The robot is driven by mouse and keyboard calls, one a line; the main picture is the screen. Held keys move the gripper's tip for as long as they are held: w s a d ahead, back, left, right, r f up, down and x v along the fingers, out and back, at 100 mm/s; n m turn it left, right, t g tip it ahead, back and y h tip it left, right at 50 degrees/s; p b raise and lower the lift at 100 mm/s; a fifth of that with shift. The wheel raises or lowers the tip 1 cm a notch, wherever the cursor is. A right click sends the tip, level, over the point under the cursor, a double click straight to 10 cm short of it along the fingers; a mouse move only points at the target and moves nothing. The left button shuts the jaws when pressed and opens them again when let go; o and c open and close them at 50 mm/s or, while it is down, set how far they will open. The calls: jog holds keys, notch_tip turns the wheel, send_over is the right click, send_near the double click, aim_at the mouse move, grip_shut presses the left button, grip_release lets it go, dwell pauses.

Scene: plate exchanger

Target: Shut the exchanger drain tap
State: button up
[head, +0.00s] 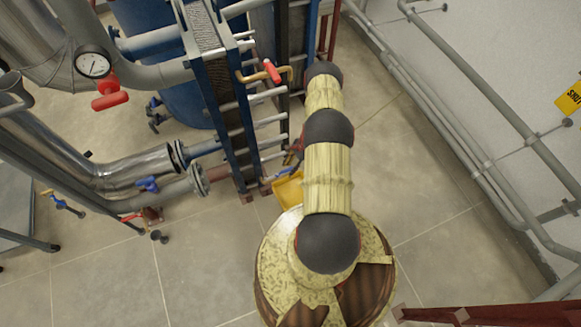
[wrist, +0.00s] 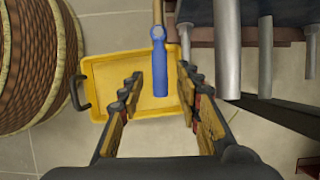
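The tap's blue lever handle (wrist: 159,65) hangs from a brass-coloured stem at the top middle of the wrist view. A yellow tray (wrist: 103,76) lies on the floor behind it in that view. My gripper (wrist: 160,82) is open, with one finger on each side of the blue handle. The lever appears between the fingertips with gaps on both sides; I cannot tell the depth between them. In the head view my arm hides most of the gripper and the tap. Part of the yellow tray (head: 289,192) shows left of my arm.
The plate exchanger's blue frame (head: 217,110) and grey rods stand close left of my arm. Grey rods (wrist: 227,45) hang right of the tap in the wrist view. A red-handled brass tap (head: 271,72) is higher up. Open tiled floor (head: 430,190) lies to the right.

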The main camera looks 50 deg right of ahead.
jog(key=shift+c, duration=1.2)
grip_shut()
